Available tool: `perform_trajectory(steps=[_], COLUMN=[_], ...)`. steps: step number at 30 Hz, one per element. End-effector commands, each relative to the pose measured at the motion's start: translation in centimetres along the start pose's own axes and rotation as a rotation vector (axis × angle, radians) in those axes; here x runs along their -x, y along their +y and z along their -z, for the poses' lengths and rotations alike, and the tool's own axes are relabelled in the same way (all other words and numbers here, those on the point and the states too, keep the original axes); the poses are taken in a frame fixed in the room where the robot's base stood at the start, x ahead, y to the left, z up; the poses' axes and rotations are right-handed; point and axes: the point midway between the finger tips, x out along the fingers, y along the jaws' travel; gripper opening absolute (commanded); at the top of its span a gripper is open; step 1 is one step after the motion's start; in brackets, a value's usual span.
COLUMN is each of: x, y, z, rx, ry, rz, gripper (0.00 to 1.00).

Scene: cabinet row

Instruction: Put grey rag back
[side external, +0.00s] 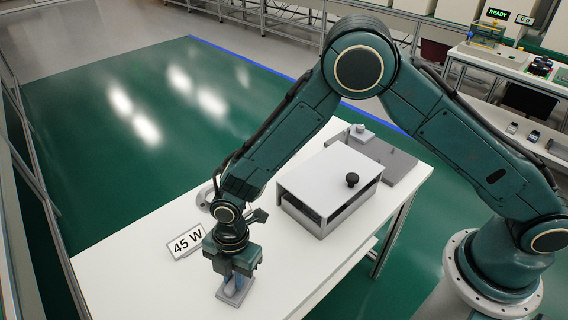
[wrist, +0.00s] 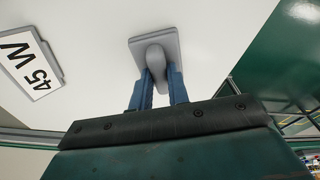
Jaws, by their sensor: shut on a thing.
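The grey rag (wrist: 156,55) shows in the wrist view as a stiff-looking square flat piece with a rounded ridge standing up from it. My gripper (wrist: 160,82) has its two blue fingers shut on that ridge. In the side view the rag (side external: 232,298) is at the near end of the white table, below my gripper (side external: 236,280), which points down. Its flat part is on or very close to the tabletop; I cannot tell which. The fingers hide part of the ridge.
A grey cabinet (side external: 330,185) with a light top and black knob (side external: 352,180) stands mid-table. A grey slab (side external: 395,160) lies behind it. A pale rounded object (side external: 204,197) is partly hidden behind my wrist.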

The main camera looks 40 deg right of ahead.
Motion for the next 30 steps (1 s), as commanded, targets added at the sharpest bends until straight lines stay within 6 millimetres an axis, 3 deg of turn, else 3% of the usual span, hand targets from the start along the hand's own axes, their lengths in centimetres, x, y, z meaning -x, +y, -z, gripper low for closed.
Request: perform_trajectory(steps=[12,13,15,16,30], x=[-0.36,-0.32,-0.31,-0.3,0.3], y=[0.02,0.03,0.03,0.03,0.06], z=[-0.06,-0.05,-0.05,-0.05,0.01], rx=[0.0,0.0,0.0,0.0,-0.001], ry=[0.0,0.0,0.0,0.0,0.0], rz=[0.0,-0.001,-0.001,-0.001,-0.002], gripper=[0.0,0.23,0.37,0.39,0.39])
